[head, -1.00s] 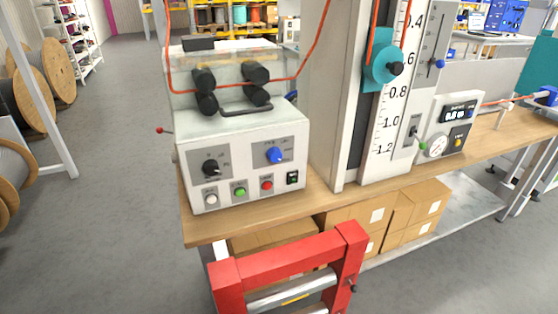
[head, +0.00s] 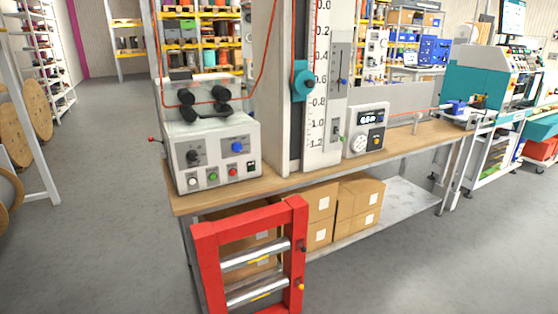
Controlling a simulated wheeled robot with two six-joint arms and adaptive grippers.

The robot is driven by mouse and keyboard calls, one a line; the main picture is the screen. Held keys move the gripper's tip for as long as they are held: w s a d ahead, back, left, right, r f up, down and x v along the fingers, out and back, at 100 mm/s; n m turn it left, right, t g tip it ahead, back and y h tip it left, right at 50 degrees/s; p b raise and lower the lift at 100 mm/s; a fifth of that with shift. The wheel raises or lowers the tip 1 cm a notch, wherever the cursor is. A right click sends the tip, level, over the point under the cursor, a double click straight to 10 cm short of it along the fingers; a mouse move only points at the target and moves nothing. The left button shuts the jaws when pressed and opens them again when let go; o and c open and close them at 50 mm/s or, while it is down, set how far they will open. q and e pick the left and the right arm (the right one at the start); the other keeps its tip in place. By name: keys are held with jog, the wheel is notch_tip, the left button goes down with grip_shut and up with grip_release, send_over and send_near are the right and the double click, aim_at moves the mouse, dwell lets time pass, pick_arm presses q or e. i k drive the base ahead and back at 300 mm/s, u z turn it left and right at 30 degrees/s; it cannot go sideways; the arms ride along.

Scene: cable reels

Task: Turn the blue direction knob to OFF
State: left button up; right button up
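The blue direction knob (head: 237,147) is on the front panel of a white control box (head: 216,163) at the left end of the wooden bench. Its label and pointer are too small to read. A black knob (head: 193,157) sits to its left on the same panel. Below are white, green and red buttons and a small dark switch (head: 251,166). Neither of my grippers shows in the head view.
A red frame with metal rollers (head: 250,255) stands in front of the bench (head: 290,180). A tall column with a scale (head: 318,90) rises right of the box. Cardboard boxes (head: 358,203) lie on the lower shelf. Grey floor at left and front right is clear.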

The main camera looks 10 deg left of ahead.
aim_at(236, 146)
jog(key=z, duration=0.6)
jog(key=i, duration=0.65)
jog(key=z, duration=0.5)
jog(key=i, duration=1.15)
jog(key=u, duration=1)
jog(key=i, duration=0.65)
jog(key=u, duration=0.55)
